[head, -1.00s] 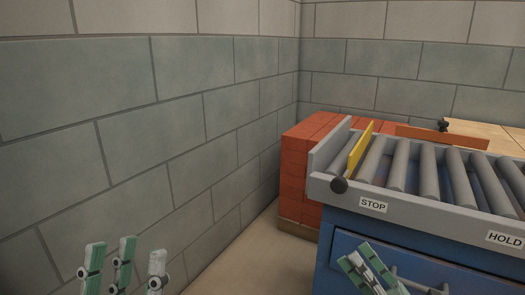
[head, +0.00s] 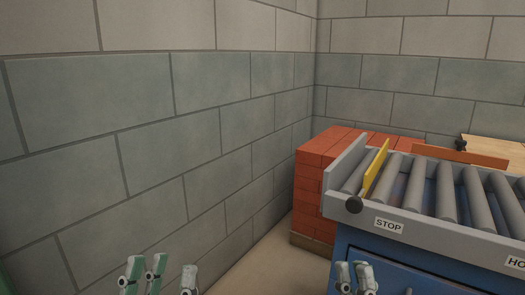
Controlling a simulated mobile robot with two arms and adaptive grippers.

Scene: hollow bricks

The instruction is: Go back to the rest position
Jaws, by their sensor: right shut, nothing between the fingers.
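My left gripper (head: 167,274) shows at the bottom edge of the head view, left of centre. Its green and grey fingers point up and stand apart, with nothing visible between them. My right gripper (head: 355,276) shows at the bottom edge, right of centre, in front of the blue cabinet of the roller conveyor. Its fingertips are close together and hold nothing. The lower parts of both grippers are cut off by the picture's edge.
A roller conveyor (head: 432,228) with a STOP label and a yellow plate (head: 376,172) stands at the right. A stack of red bricks (head: 309,190) is behind its left end. A grey block wall (head: 150,140) fills the left. Bare floor (head: 265,268) lies between.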

